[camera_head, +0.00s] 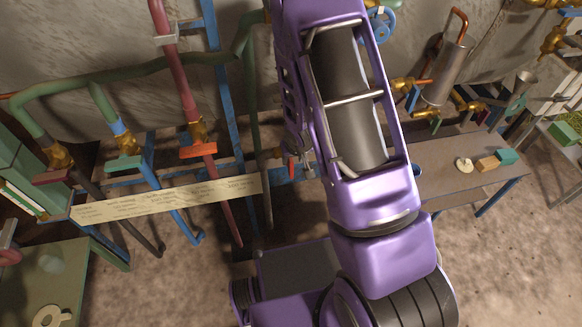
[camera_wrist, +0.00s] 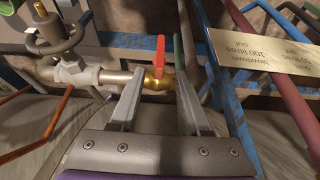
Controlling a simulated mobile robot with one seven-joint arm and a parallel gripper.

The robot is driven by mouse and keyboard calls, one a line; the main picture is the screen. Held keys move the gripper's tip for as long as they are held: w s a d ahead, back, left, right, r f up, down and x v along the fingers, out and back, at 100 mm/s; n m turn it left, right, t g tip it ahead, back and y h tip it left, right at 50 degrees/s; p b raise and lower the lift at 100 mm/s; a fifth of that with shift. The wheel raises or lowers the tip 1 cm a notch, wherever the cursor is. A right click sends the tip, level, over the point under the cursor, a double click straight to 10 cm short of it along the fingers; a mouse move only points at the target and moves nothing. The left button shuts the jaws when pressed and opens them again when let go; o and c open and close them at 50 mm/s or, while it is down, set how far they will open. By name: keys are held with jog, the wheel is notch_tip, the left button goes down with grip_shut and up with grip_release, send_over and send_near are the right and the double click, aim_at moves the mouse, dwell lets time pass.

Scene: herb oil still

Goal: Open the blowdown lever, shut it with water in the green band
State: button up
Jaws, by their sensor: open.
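A red lever (camera_wrist: 160,54) stands on a brass valve (camera_wrist: 158,80) in a grey pipe in the wrist view. It looks like the blowdown lever. It also shows as a small red upright in the head view (camera_head: 291,168). My gripper (camera_wrist: 160,84) is open, with one finger on each side of the valve and lever in the picture. Contact cannot be told. In the head view my gripper (camera_head: 302,163) is beside the lever, partly hidden by my arm. I cannot make out a water level or green band in either view.
A plate with writing (camera_wrist: 268,50) that includes "Blowdown" is at the right of the wrist view. A dark handwheel (camera_wrist: 50,35) is at the left. Pipes and blue frame posts (camera_head: 217,80) crowd the area. A bench (camera_head: 440,165) stands at the right.

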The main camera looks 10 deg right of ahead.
aim_at(291, 166)
jog(key=b+x, duration=0.1)
jog(key=x, duration=0.7)
jog(key=shift+w+f, duration=0.1)
jog(key=shift+w, duration=0.05)
grip_shut()
